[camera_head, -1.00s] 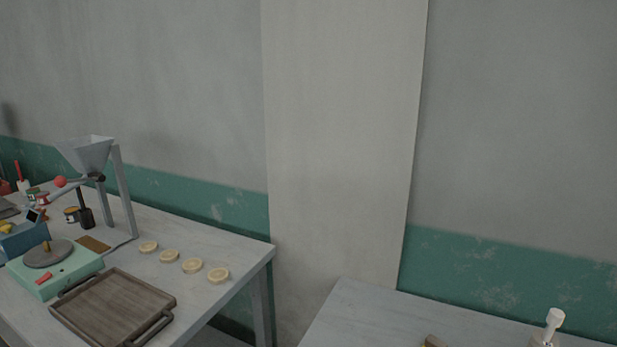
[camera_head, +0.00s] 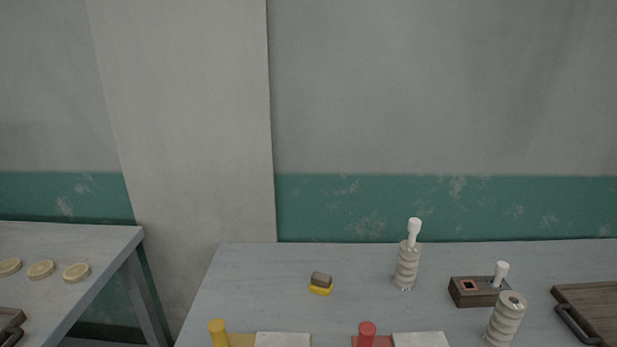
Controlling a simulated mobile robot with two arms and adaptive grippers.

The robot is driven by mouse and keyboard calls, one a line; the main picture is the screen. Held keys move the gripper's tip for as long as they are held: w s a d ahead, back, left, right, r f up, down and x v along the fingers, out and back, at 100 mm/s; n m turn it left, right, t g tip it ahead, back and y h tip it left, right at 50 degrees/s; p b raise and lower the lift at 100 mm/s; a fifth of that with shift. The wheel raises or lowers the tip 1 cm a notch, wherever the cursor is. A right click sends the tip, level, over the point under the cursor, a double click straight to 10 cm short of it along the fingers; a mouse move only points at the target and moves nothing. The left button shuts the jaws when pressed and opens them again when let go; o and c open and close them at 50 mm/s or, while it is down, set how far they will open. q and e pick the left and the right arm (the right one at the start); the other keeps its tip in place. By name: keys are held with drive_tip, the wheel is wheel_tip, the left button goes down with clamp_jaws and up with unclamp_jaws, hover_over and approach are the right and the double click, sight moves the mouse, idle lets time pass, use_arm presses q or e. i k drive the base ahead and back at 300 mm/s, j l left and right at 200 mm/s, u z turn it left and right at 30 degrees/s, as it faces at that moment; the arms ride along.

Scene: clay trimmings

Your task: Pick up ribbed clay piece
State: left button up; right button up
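Two pale grey ribbed pieces stand on the right-hand table. One ribbed piece (camera_head: 407,266) is upright toward the back, with a white-handled thing (camera_head: 413,232) at its top. The other ribbed piece (camera_head: 504,320) is nearer, to the right, leaning slightly, with a round hole in its top; its base is near the lower picture edge. I cannot tell from looks alone which of them is the clay piece. Neither of my grippers shows in the head view.
The right-hand table (camera_head: 240,285) also holds a dark box (camera_head: 474,292) with a white peg, a small yellow-and-grey block (camera_head: 320,284), a yellow cylinder (camera_head: 218,333), a red cylinder (camera_head: 366,334) and a wooden tray (camera_head: 596,309). A gap separates it from the left table (camera_head: 100,240).

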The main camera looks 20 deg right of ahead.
sight(510, 307)
drive_tip(key=z, duration=2.05)
